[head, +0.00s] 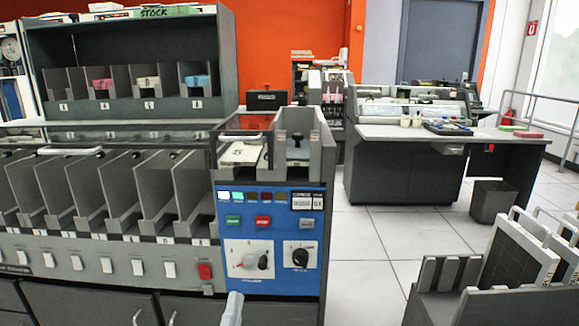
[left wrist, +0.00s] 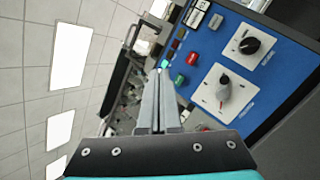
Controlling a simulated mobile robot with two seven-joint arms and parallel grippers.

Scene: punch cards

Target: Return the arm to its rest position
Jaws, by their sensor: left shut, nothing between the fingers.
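My left gripper (head: 233,308) shows at the bottom of the head view, in front of the blue control panel (head: 225,276) of the card machine. In the left wrist view its two grey fingers (left wrist: 158,100) are together with nothing between them. The blue panel also shows at the right of that view (left wrist: 215,48), with its buttons and two knobs. The fingers appear beside the panel; I cannot tell the exact gap. My right gripper is in neither view.
A row of grey card pockets (head: 105,190) runs left of the panel. A rack of grey frames (head: 520,255) stands at the front right. A desk (head: 400,170) and a waste bin (head: 492,201) stand further back. The tiled floor (head: 375,250) between is clear.

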